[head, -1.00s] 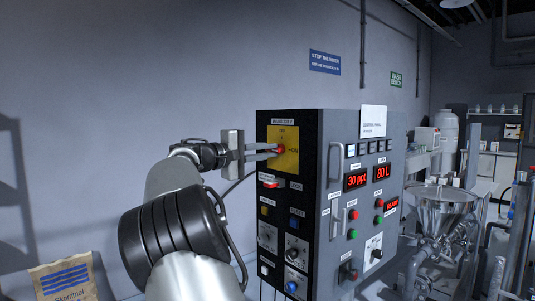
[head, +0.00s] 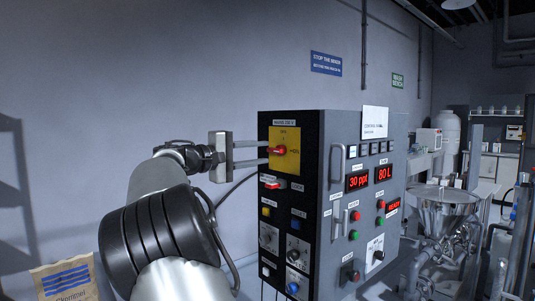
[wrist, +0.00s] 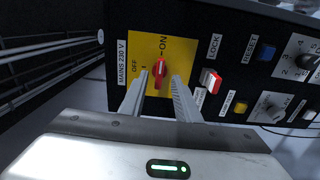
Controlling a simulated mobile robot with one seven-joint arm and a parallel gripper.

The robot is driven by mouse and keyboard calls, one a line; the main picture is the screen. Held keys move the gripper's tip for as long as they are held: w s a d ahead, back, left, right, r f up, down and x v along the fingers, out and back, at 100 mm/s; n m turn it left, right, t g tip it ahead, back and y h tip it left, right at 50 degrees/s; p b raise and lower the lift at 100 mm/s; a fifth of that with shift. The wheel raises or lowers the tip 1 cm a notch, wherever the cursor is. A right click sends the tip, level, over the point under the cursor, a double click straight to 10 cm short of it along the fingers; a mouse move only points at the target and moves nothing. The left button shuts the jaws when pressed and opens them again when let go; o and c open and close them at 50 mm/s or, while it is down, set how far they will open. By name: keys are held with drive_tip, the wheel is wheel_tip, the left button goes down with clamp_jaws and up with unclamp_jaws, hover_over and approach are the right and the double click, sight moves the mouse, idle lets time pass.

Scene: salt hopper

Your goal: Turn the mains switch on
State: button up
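The mains switch (head: 278,150) is a red rotary handle on a yellow plate (head: 291,137) at the top of the black side of the control cabinet. It also shows in the wrist view (wrist: 159,69), where its handle lines up with the ON mark and not with OFF at the left. My gripper (head: 266,152) is in front of the switch, to its left in the head view. Its fingers are spread and empty, with the handle seen between them in the wrist view (wrist: 160,82). The fingertips appear just short of the handle.
Below the switch are a red-and-white lock piece (head: 272,182), a yellow button (head: 266,211), a blue reset button (head: 298,211) and knobs. The cabinet front (head: 365,220) has lit red displays. A steel hopper (head: 442,207) stands right. A paper sack (head: 65,281) is lower left.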

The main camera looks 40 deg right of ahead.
drive_tip(key=s+a, duration=0.1)
drive_tip(key=a, duration=1.2)
drive_tip(key=shift+a, duration=0.2)
drive_tip(key=s+d+f+t+y, duration=0.1)
drive_tip(key=s+d+f+y, duration=0.2)
drive_tip(key=s+f+y, duration=0.8)
drive_tip(key=s+a+f+t+y, duration=0.2)
drive_tip(key=s+a+f+y, duration=0.1)
drive_tip(key=s+a+f, duration=0.55)
drive_tip(key=s+a+f+t+y, duration=0.1)
drive_tip(key=s+a+f+y, duration=0.4)
drive_tip(key=s+a, duration=0.7)
wheel_tip(320, 180, up, 14)
drive_tip(key=h+p, duration=0.1)
drive_tip(key=p, duration=1.5)
drive_tip(key=shift+s+a+m, duration=0.25)
drive_tip(key=shift+s+m, duration=0.15)
drive_tip(key=shift+r, duration=0.1)
